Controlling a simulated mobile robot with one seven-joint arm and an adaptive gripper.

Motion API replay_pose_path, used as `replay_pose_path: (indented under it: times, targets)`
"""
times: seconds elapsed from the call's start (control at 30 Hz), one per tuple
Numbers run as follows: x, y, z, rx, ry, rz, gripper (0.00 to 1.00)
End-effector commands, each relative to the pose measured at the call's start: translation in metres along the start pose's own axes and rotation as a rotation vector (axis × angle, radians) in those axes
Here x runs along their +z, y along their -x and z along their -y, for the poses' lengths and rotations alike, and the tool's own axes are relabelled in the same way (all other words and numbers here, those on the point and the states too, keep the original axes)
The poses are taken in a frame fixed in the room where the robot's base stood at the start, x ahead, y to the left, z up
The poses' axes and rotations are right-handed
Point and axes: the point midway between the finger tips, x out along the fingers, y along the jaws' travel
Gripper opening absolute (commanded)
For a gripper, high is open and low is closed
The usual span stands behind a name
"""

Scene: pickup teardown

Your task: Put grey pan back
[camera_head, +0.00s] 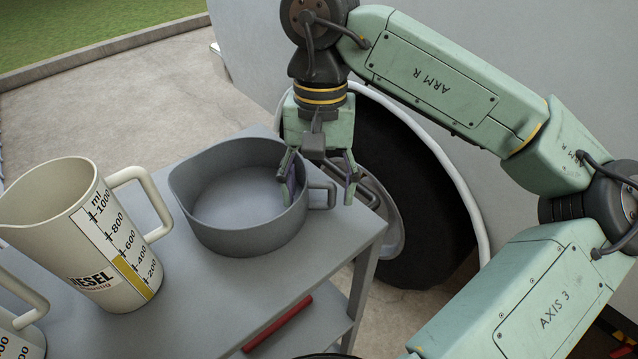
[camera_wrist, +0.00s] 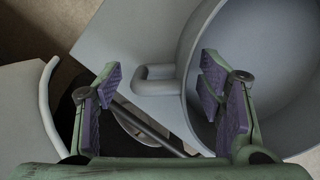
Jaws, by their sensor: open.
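The grey pan (camera_head: 240,238) stands upright on the grey cart top (camera_head: 210,300), near its right back edge. Its inside looks empty. Its small loop handle (camera_head: 331,190) sticks out to the right. My gripper (camera_head: 319,185) is open and points down over the pan's right rim, with one finger on the inner side of the wall and the other beyond the handle. In the wrist view, the pan (camera_wrist: 270,60) fills the right side and its handle (camera_wrist: 155,75) shows ahead of and between my open fingers (camera_wrist: 165,100). I cannot tell whether a finger touches the pan.
A cream measuring jug (camera_head: 75,225) marked diesel stands left of the pan, its handle toward the pan. Another jug (camera_head: 20,335) is partly in view at lower left. A red object (camera_head: 278,325) lies on the shelf below. A vehicle wheel (camera_head: 420,200) and pale body stand close behind the cart.

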Motion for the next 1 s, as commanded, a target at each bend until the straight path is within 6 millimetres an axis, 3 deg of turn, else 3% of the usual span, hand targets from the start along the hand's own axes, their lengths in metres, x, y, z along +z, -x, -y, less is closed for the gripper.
replay_pose_path:
  times: [0.33,0.7,1.0]
  targets:
    - [0.0,0.01,0.0,0.0,-0.001,-0.001,0.62]
    - [0.0,0.087,-0.001,0.003,-0.006,-0.003,0.62]
    - [0.0,0.121,0.0,0.001,-0.002,-0.001,0.62]
